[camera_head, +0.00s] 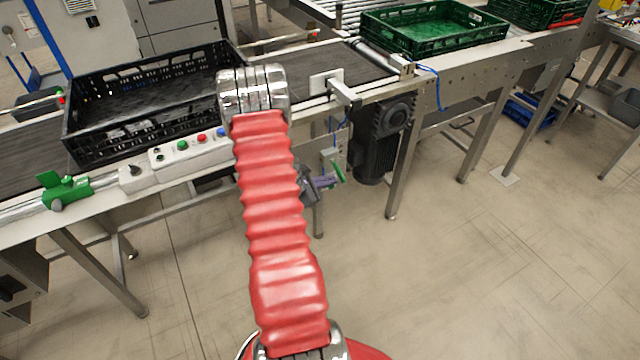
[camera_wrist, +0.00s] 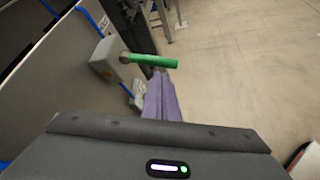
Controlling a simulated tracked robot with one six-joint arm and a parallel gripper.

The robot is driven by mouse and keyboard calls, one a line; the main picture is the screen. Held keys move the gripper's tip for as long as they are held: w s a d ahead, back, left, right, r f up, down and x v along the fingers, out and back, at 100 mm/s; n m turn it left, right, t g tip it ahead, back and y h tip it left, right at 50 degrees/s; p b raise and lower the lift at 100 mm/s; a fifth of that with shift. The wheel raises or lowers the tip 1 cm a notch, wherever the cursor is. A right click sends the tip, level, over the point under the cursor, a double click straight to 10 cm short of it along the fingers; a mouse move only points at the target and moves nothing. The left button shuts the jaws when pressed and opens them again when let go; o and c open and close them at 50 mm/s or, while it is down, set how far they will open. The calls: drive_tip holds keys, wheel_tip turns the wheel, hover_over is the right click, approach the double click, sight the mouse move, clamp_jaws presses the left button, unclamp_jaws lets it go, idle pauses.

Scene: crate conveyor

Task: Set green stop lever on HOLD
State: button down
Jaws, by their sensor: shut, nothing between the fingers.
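A green lever (camera_wrist: 152,61) sticks out from a grey box (camera_wrist: 106,56) on the side of the conveyor frame in the wrist view. It points right, nearly level in that picture. In the head view the green lever (camera_head: 339,171) shows small below the conveyor edge, beside my gripper (camera_head: 332,182). My gripper's purple fingers (camera_wrist: 162,84) are shut and empty. Their tips appear just below the lever in the wrist view; I cannot tell whether they touch it. No HOLD marking is readable.
A black crate (camera_head: 153,139) sits on the conveyor, with a button panel (camera_head: 190,149) in front. A green clamp-like part (camera_head: 65,194) is on the left rail. A dark motor (camera_head: 382,135) hangs right of my gripper. Green crates (camera_head: 432,43) stand farther right. The floor in front is clear.

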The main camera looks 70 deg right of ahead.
drive_tip(key=shift+x, duration=0.95)
drive_tip(key=shift+a, duration=0.1)
drive_tip(key=shift+w, duration=0.2)
drive_tip(key=shift+r, duration=0.1)
